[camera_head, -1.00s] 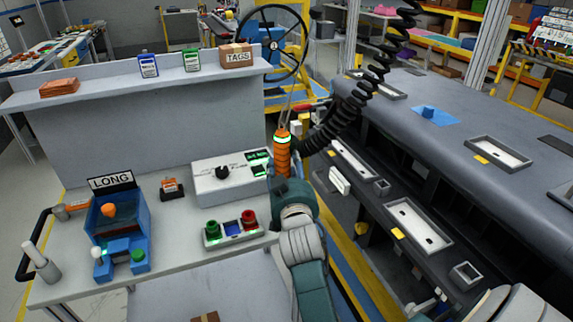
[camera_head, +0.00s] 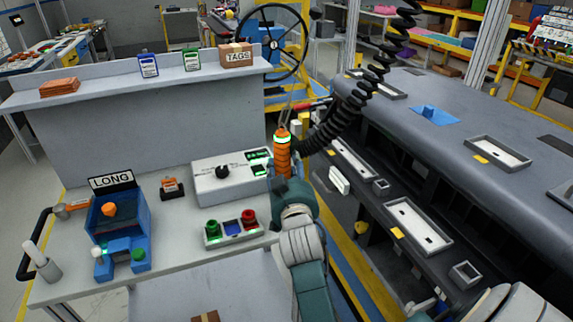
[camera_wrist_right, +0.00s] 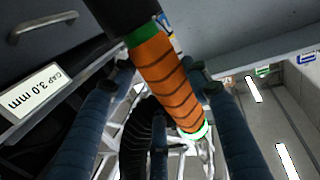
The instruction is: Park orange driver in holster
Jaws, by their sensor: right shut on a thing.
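The orange driver (camera_head: 282,158) stands nearly upright above the bench's right end, with a green-lit ring near its top. It also shows large in the right wrist view (camera_wrist_right: 168,80), with dark bands around its orange body. My right gripper (camera_head: 284,182) is shut on it; in the right wrist view, blue-grey fingers (camera_wrist_right: 165,88) lie on both sides of it. A black coiled cable (camera_head: 362,95) runs down from above, close behind the driver. I cannot clearly make out a holster. My left gripper is not in view.
The grey control box (camera_head: 212,183) and the button panel (camera_head: 233,231) are just left of my right arm. A blue LONG unit (camera_head: 120,235) stands on the bench's left. The dark dashboard module (camera_head: 460,120) fills the right, with yellow-edged floor between.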

